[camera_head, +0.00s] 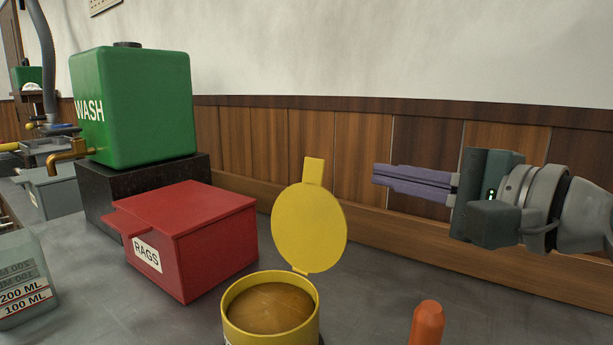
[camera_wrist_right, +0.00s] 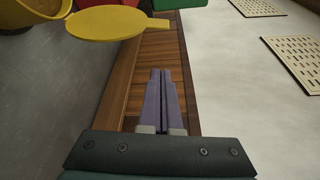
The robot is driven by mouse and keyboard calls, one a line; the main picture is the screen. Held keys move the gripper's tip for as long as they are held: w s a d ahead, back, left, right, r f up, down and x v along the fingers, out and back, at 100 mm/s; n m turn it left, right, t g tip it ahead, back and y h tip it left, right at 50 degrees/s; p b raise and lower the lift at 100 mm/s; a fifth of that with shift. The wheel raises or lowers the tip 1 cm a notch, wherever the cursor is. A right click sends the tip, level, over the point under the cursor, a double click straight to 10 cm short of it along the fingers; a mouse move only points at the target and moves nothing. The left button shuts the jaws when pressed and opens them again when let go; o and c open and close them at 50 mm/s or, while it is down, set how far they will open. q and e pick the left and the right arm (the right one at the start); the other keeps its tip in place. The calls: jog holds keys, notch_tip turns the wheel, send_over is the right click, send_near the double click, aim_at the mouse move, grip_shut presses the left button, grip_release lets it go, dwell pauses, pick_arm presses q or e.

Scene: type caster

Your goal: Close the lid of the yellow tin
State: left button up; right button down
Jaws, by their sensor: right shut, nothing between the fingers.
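The yellow tin (camera_head: 271,310) stands at the bottom centre of the head view, with a brown content inside. Its round yellow lid (camera_head: 309,228) stands up open on the hinge at the tin's rear right, its tab pointing upward. My right gripper (camera_head: 376,176) comes in from the right, shut and empty, to the right of the lid and apart from it, slightly above the lid's middle in the picture. In the right wrist view the lid (camera_wrist_right: 118,23) shows at the upper left, beyond the shut fingers (camera_wrist_right: 160,72), and part of the tin (camera_wrist_right: 30,14) shows at the corner. My left gripper is not in view.
A red rags box (camera_head: 215,232) stands left of the tin. Behind it is a green wash tank (camera_head: 140,105) on a dark block. A clear measuring container (camera_head: 22,280) is at the far left. An orange rounded object (camera_head: 427,322) stands right of the tin. The wood-panelled wall (camera_head: 420,215) runs behind.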

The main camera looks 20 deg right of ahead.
aim_at(321, 166)
jog(key=w+a+p, duration=0.1)
jog(key=w+a, duration=0.3)
jog(key=a, duration=0.1)
jog(key=shift+a+r, duration=0.15)
jog(key=shift+a, duration=0.05)
dwell(0.5)
jog(key=shift+s+a+r+n, duration=0.2)
jog(key=shift+s+a+n, duration=0.25)
jog(key=shift+a+n, duration=0.2)
jog(key=s+a+f+n+t+y+b, duration=0.2)
jog(key=s+a+f+n+y+b, duration=0.2)
jog(key=a+n, duration=0.7)
jog(key=shift+s+f+n+t+b, duration=0.3)
jog(key=shift+s+f+n+b, duration=1.25)
jog(key=shift+s, duration=0.85)
jog(key=shift+a+f, duration=0.1)
jog(key=shift+f, duration=0.1)
